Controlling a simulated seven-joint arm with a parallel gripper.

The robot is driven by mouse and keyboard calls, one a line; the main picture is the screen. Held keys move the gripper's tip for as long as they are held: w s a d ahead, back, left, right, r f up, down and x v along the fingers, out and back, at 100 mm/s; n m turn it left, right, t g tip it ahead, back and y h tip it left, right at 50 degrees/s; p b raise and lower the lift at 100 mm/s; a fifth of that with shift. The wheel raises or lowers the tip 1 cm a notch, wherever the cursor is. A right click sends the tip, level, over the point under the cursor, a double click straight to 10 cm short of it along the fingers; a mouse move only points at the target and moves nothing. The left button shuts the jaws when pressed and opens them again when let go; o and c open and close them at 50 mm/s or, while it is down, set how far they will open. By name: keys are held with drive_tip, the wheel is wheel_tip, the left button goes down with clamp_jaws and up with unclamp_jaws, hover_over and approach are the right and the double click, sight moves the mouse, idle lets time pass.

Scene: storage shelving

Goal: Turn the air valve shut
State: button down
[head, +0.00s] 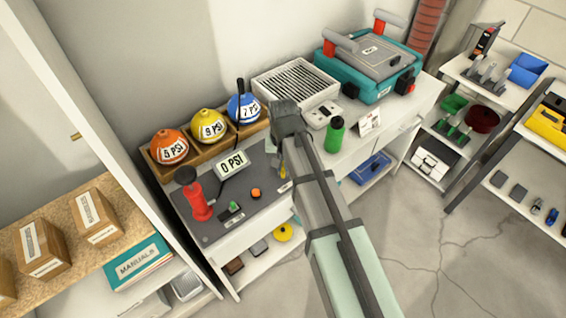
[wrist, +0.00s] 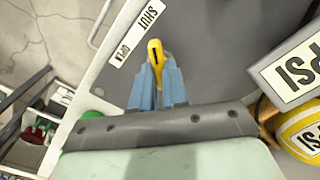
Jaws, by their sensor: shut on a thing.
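The air valve's yellow handle (wrist: 155,48) shows in the wrist view, with a dark slot on its face. My gripper (wrist: 159,72) has its two blue fingers closed on either side of the handle. A white plate marked SHUT and OPEN (wrist: 137,32) lies on the grey panel to the left of the handle. In the head view only a small bit of yellow handle (head: 283,173) shows beside my arm, which hides most of the valve and my fingers. The handle's exact angle relative to the two marks is hard to tell.
On the bench are a red hand pump (head: 198,200), a 0 PSI display (head: 232,163), and orange (head: 169,147), yellow (head: 209,125) and blue (head: 243,107) balls in a wooden rack. A green bottle (head: 335,134) stands right of my arm, near a teal case (head: 368,68).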

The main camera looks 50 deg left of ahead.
sight(283, 166)
drive_tip(key=shift+m, duration=0.5)
drive_tip(key=c, duration=1.1)
unclamp_jaws()
drive_tip(key=shift+c, duration=0.2)
wheel_tip(283, 166, up, 14)
drive_tip(key=shift+f, duration=0.1)
